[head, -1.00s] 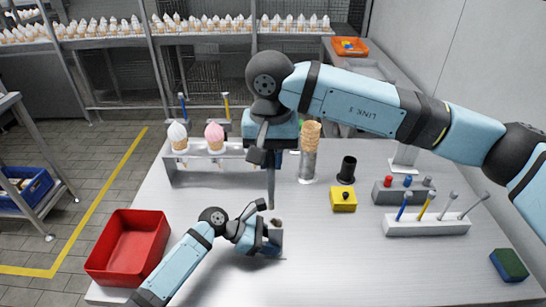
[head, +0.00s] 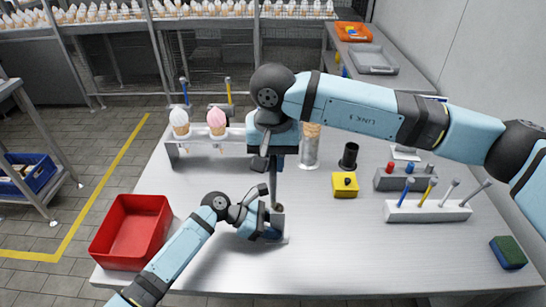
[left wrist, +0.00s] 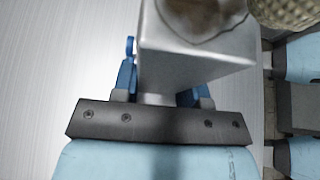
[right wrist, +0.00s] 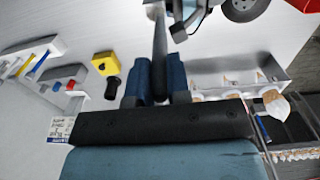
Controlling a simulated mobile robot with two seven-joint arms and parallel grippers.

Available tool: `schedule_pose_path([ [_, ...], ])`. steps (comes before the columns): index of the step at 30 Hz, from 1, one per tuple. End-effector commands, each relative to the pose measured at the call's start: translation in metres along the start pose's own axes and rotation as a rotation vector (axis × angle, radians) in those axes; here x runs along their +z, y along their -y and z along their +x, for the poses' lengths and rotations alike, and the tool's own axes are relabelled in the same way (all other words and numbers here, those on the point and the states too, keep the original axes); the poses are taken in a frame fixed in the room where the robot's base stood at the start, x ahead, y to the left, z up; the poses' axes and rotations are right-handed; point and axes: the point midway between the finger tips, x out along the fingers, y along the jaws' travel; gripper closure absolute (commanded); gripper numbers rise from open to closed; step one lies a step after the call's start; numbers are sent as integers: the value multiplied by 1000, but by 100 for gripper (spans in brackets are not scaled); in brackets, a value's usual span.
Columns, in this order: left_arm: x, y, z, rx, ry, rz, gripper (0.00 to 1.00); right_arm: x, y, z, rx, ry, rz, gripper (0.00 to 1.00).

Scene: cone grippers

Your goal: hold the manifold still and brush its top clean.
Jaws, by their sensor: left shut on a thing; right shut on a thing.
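The manifold (head: 283,227) is a light grey metal block standing on the table. A brown dirt patch (left wrist: 205,10) marks its top in the left wrist view, where the block (left wrist: 185,55) sits between the fingers. My left gripper (head: 268,228) is shut on the manifold from the left. My right gripper (head: 274,160) is shut on the brush (head: 275,188), which hangs upright above the manifold. Its dark handle (right wrist: 160,35) shows in the right wrist view. The tan brush head (left wrist: 287,12) is beside the dirt patch in the left wrist view; I cannot tell if it touches.
A red bin (head: 131,232) is at the left. A rack with ice cream cones (head: 217,122) stands at the back left. A yellow block (head: 345,185), a white tool holder (head: 428,212) and a green-blue sponge (head: 508,252) are at the right. The front of the table is clear.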

Motion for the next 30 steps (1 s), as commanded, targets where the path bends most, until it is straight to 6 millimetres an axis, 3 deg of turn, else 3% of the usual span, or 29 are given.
schedule_pose_path([
  [30,0,0,0,0,0,0,82,0,0,9,1,0,0,100],
])
